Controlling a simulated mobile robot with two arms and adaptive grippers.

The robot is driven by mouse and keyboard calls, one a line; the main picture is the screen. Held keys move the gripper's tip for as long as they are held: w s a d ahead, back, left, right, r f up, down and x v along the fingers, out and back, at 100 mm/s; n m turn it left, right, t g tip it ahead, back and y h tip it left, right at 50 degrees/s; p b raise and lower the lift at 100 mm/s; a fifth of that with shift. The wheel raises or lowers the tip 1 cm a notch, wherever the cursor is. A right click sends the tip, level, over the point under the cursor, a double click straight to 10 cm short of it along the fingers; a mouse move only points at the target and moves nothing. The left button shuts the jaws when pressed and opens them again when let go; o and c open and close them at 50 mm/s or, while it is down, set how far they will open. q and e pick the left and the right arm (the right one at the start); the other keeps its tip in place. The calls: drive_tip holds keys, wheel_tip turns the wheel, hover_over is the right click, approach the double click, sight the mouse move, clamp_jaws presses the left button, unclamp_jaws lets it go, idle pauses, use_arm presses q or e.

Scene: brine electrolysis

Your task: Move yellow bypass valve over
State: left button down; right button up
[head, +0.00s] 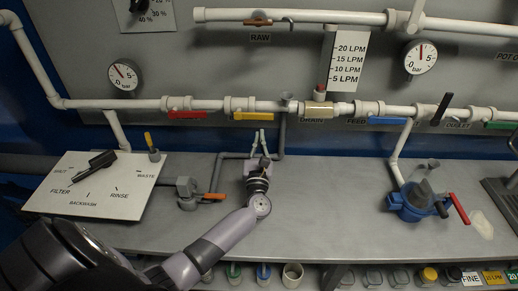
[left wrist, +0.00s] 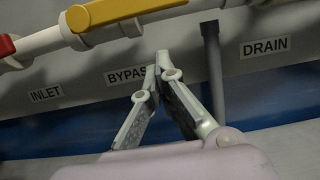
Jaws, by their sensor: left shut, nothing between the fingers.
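The yellow bypass valve handle (head: 253,115) lies along the horizontal white pipe, in line with it, between the red handle and the drain section. In the left wrist view the yellow handle (left wrist: 125,10) crosses the upper left, above the BYPASS label (left wrist: 126,75), which is partly covered by a finger. My left gripper (head: 261,137) is below and slightly right of the yellow handle, apart from it. Its fingertips (left wrist: 158,68) meet with nothing between them. My right gripper shows in neither view.
A red inlet handle (head: 187,115) is left of the yellow one, a blue handle (head: 387,120) to the right. A grey drain pipe (left wrist: 215,70) drops right of the fingers. An orange-handled valve (head: 213,197) and blue pump (head: 412,207) stand on the grey bench (head: 320,220).

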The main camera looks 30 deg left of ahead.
sight(254, 116)
use_arm(q)
wheel_tip(254, 116, up, 3)
drive_tip(key=shift+s+d+p, duration=0.1)
drive_tip(key=shift+s+p, duration=0.05)
drive_tip(key=shift+p, duration=0.6)
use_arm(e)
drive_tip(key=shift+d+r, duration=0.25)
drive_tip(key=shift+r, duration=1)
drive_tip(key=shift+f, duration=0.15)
use_arm(q)
drive_tip(key=shift+d+r+n+b, duration=0.1)
drive_tip(key=shift+r+n+b, duration=0.05)
drive_tip(key=shift+n+b, duration=0.3)
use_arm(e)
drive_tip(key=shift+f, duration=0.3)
